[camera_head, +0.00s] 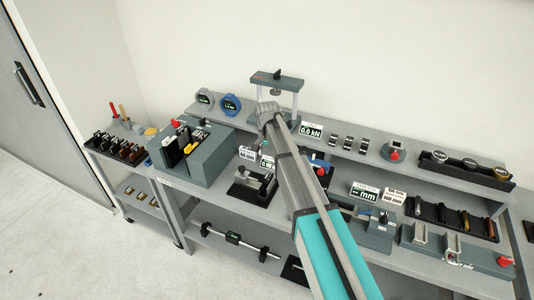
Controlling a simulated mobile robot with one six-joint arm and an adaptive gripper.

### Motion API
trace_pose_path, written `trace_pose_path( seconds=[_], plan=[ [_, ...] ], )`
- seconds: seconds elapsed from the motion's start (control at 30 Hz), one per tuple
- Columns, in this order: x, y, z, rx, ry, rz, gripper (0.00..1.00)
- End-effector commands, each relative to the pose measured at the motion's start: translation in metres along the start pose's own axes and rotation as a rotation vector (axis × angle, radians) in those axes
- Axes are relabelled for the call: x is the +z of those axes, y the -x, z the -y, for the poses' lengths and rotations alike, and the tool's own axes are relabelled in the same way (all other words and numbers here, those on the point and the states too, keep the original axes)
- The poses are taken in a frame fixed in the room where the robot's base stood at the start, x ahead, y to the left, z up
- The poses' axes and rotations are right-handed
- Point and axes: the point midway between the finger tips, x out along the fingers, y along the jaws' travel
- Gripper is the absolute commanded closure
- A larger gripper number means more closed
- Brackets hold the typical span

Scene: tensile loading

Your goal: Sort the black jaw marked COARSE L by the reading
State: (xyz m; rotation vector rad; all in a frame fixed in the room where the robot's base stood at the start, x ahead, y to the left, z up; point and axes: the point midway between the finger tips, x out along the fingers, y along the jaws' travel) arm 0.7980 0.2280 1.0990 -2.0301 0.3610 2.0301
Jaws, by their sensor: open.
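I cannot pick out the black jaw marked COARSE L, as no marking is readable at this size. Several dark block-like pieces (120,148) stand in a row on the small cart at the left. A grey box (207,163) on the bench holds black and yellow upright pieces in its slots. A display (366,193) right of my arm shows dashes and "mm", with no number visible. Another display (311,130) on the upper shelf reads 0.0 kN. My arm reaches up across the middle of the bench; my gripper is not visible, and the arm covers part of the bench.
A test frame (277,82) rises behind my arm. A dark vise-like fixture (252,184) stands left of the arm. A black tray (450,217) with several parts lies at the right. Round gauges stand on the upper shelf. A bar with discs (234,240) lies on the lower shelf.

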Motion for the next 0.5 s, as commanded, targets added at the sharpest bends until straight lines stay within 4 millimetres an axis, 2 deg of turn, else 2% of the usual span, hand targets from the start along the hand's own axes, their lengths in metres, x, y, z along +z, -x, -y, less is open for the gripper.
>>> trace_pose_path(
  seconds=[0.03, 0.5],
  plan=[
    [0.000, -0.007, 0.000, 0.000, 0.000, 0.000, 0.37],
    [0.001, -0.044, 0.002, 0.000, 0.002, 0.000, 0.37]
  ],
)
